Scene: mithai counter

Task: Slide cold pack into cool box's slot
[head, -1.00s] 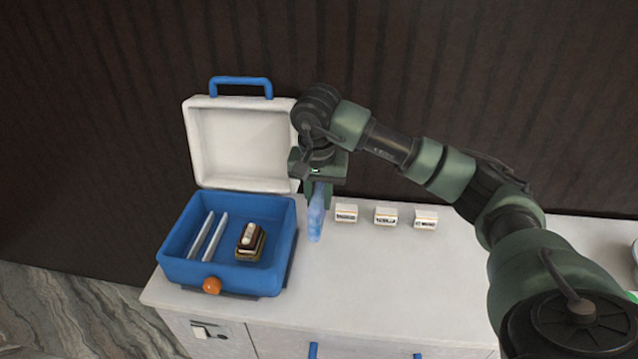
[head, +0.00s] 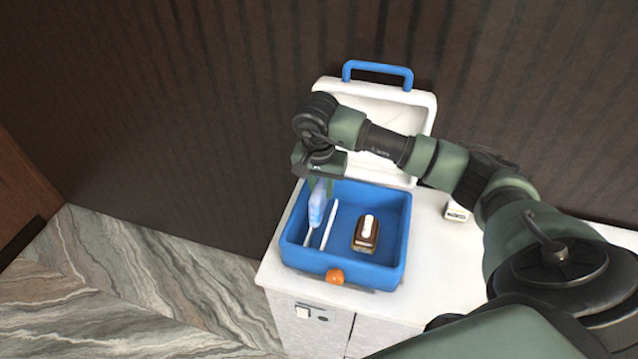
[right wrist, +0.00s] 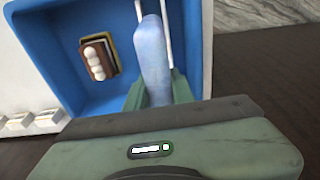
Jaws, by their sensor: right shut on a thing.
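The blue cool box (head: 300,258) stands open on the white counter, its white lid (head: 400,115) tilted back. Two thin white dividers (head: 329,226) stand in its left part. My right gripper (head: 320,184) is over the box's left back part, shut on the pale blue cold pack (head: 317,205), which hangs upright. The pack hides part of the left divider. In the right wrist view the cold pack (right wrist: 153,58) sticks out from the fingers (right wrist: 157,92) by the dividers (right wrist: 167,22). I cannot tell how deep its lower end is. My left gripper is not in view.
A brown box with white pieces on top (head: 366,232) lies in the cool box's right part. An orange knob (head: 335,276) is on the front wall. A small white box (head: 457,212) stands on the counter to the right; several show in the wrist view (right wrist: 18,122).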

